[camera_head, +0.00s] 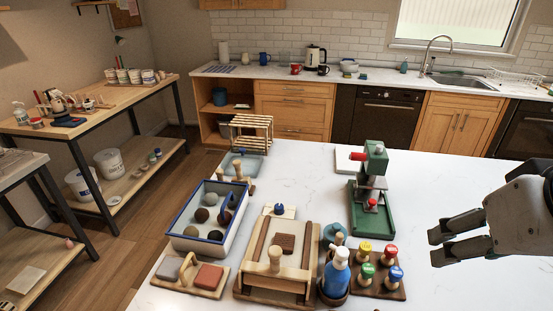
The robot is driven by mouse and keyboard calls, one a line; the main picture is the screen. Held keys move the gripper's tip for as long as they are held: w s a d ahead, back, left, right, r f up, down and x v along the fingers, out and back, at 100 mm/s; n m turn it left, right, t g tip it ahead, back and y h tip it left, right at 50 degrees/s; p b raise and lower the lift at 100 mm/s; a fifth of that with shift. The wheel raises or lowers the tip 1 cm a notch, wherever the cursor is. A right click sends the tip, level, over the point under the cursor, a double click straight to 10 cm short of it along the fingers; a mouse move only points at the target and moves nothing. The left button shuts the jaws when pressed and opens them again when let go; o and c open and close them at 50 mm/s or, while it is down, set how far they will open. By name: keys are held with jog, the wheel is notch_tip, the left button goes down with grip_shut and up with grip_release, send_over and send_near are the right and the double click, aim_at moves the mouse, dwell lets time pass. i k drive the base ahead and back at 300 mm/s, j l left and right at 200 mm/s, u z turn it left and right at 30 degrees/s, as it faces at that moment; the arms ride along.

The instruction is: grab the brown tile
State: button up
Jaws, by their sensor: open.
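A small dark brown tile (287,242) with a textured top lies on the wooden slab board (263,288), between its two rails. A wooden roller or handle (275,258) stands just in front of it. A reddish-brown tile (209,277) lies on a separate wooden board to the left, beside a grey piece. My gripper (435,246) is at the right of the picture, open and empty, with its fingers pointing left. It is well to the right of the dark brown tile and not touching anything.
A holder with several colored stamps (378,280) and a blue bottle (335,272) stand between my gripper and the board. A green press (369,195) stands behind them. A blue-rimmed tray of clay balls (190,238) is at left. The white tabletop (455,195) is clear at right.

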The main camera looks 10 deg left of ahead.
aim_at(286, 241)
jog(key=u, duration=0.65)
jog(key=i+j+z, duration=0.1)
jog(key=j+z, duration=0.25)
jog(key=j, duration=0.3)
jog(key=j+z, duration=0.4)
jog(key=j, duration=0.3)
jog(key=i, duration=0.05)
